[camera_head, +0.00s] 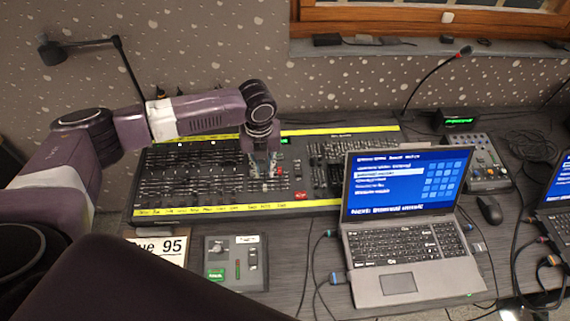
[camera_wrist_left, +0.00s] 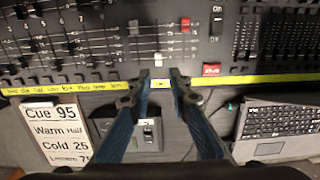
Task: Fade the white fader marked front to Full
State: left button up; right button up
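The lighting desk (camera_head: 190,175) is a dark panel with rows of faders and yellow label strips. In the left wrist view, a white fader cap (camera_wrist_left: 158,57) sits low in its slot, just beyond and between my fingertips. The strip's lettering is too small to tell which fader is marked front. My left gripper (camera_head: 262,170) is over the right part of the main fader bank. In the left wrist view, its blue fingers (camera_wrist_left: 160,73) are apart with nothing between them. My right gripper is not in view.
A red button (camera_wrist_left: 211,70) is right of the fingers. A cue sheet (camera_wrist_left: 55,140) and a small grey control box (camera_head: 236,262) lie in front of the desk. An open laptop (camera_head: 405,225) stands to the right, with cables, a mouse (camera_head: 490,209) and a small mixer (camera_head: 470,165).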

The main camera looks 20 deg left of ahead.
pick_arm(q)
jog(key=shift+a+f+b, duration=0.2)
jog(key=shift+f+b, duration=0.25)
jog(key=shift+f, duration=0.05)
jog(key=b, duration=0.6)
send_over(265, 187)
jog(key=f, duration=0.4)
jog(key=shift+s+f, duration=0.2)
jog(key=shift+f, duration=0.2)
jog(key=shift+f+p, duration=0.35)
jog(key=shift+w+f+b, duration=0.15)
jog(key=shift+f+b, duration=0.15)
jog(key=shift+f, duration=0.95)
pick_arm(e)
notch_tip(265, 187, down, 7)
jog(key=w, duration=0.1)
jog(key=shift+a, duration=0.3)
pick_arm(q)
grip_shut()
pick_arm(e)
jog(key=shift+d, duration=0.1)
